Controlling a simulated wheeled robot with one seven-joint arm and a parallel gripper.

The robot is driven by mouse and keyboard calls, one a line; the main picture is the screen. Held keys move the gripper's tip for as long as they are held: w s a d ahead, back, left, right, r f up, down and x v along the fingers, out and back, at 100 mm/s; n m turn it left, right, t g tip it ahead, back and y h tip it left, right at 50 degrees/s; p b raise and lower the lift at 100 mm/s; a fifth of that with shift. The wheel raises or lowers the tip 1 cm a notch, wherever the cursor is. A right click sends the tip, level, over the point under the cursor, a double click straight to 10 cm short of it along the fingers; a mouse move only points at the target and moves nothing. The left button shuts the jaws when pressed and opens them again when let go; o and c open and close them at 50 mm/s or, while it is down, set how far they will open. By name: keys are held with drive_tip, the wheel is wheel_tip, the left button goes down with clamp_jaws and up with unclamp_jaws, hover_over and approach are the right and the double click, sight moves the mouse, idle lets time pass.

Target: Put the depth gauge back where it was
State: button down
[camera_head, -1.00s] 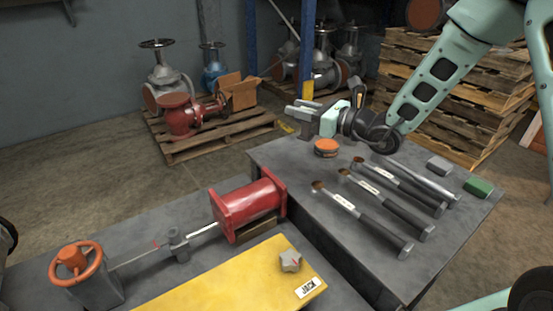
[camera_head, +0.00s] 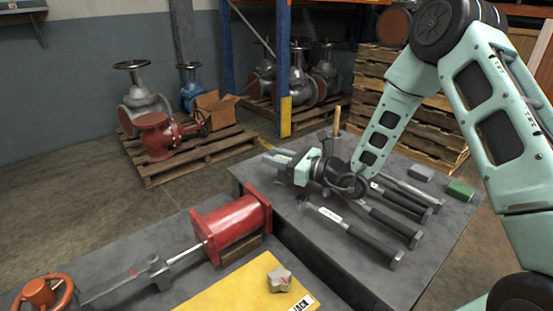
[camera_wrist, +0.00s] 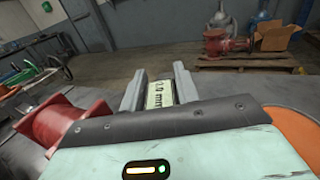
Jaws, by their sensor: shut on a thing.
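My gripper (camera_head: 276,157) is over the back left part of the dark tool table, low over its top. In the wrist view its two grey fingers (camera_wrist: 160,90) are closed on a pale piece with a label that seems to read "1.0 mm" (camera_wrist: 160,93). I take this held piece to be the depth gauge; most of it is hidden by the fingers and gripper body. In the head view I cannot make out its shape.
Several dark-handled tools (camera_head: 345,228) lie beside my arm, with grey (camera_head: 421,172) and green (camera_head: 460,190) blocks beyond. An orange disc (camera_wrist: 295,130) is close right of my gripper.

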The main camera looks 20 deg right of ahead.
drive_tip(key=shift+r, duration=0.1)
drive_tip(key=c, duration=1)
unclamp_jaws()
drive_tip(key=shift+c, duration=0.2)
